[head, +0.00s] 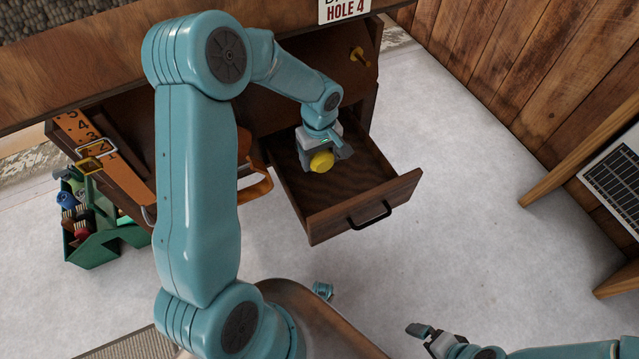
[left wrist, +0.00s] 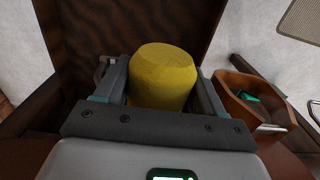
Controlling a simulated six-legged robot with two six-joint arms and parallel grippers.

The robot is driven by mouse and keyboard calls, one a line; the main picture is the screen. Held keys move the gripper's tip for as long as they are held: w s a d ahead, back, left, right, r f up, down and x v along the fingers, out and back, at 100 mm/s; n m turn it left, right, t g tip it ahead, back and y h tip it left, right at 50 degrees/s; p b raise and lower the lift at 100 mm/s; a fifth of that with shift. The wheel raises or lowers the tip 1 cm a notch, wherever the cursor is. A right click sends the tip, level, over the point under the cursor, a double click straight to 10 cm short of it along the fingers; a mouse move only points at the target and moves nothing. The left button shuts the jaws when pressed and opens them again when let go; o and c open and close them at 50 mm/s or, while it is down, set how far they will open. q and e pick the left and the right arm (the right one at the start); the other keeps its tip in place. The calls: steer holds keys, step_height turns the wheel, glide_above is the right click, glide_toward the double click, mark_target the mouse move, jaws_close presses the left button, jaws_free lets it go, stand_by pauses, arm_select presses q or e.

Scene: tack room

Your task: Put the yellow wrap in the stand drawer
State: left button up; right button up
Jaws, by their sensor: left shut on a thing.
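The yellow wrap (head: 321,161) is a short yellow roll held between the fingers of my left gripper (head: 323,152). In the left wrist view the wrap (left wrist: 164,77) sits between both fingers of my left gripper (left wrist: 163,95), which is shut on it. The stand drawer (head: 364,204) is pulled open, with a dark handle on its front. The wrap and gripper are over the drawer's inside, toward its back; I cannot tell whether the wrap touches the drawer floor. My right gripper (head: 432,338) is low at the right of the head view, away from the drawer; its fingers are small there.
A green tote (head: 95,240) with brushes stands on the floor at left. An orange-brown leather item (head: 257,183) hangs beside the drawer. The pale floor right of the drawer is clear.

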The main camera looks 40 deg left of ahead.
mark_target(320, 190)
arm_select(q)
step_height(320, 190, down, 13)
steer(key=b, duration=0.2)
steer(key=shift+b, duration=0.3)
steer(key=shift+r, duration=0.15)
steer(key=shift+f, duration=0.2)
steer(key=o, duration=1.1)
steer(key=shift+r, duration=0.1)
steer(key=shift+c, duration=0.2)
steer(key=shift+r, duration=0.35)
step_height(320, 190, up, 12)
steer(key=p, duration=0.3)
steer(key=shift+f, duration=0.25)
